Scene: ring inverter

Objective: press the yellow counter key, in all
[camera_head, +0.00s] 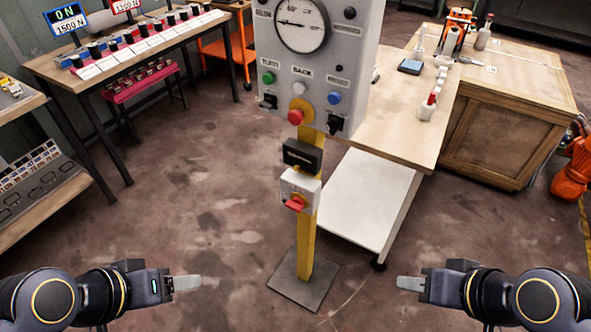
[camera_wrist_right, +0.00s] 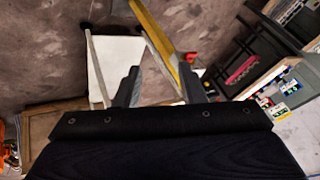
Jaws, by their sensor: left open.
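A grey control panel (camera_head: 318,75) stands on a yellow post (camera_head: 306,245). It carries a round dial (camera_head: 301,24), a green button (camera_head: 268,78), a white button (camera_head: 299,88), a blue button (camera_head: 334,98), a red button (camera_head: 295,117) and black knobs. Below it are a black box (camera_head: 302,156), which may be a counter, and a light box with a red part (camera_head: 294,203). I cannot make out a yellow key. My left gripper (camera_head: 187,283) is open and empty, left of the post. My right gripper (camera_head: 410,284) is right of it; its fingers are apart and empty in the right wrist view (camera_wrist_right: 158,88).
A wooden bench (camera_head: 395,120) with a white lower shelf (camera_head: 368,195) stands right of the post. A table (camera_head: 140,50) with rows of blocks is at the back left, and a shelf unit (camera_head: 40,185) at the left edge. The floor before the post's base plate (camera_head: 290,290) is clear.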

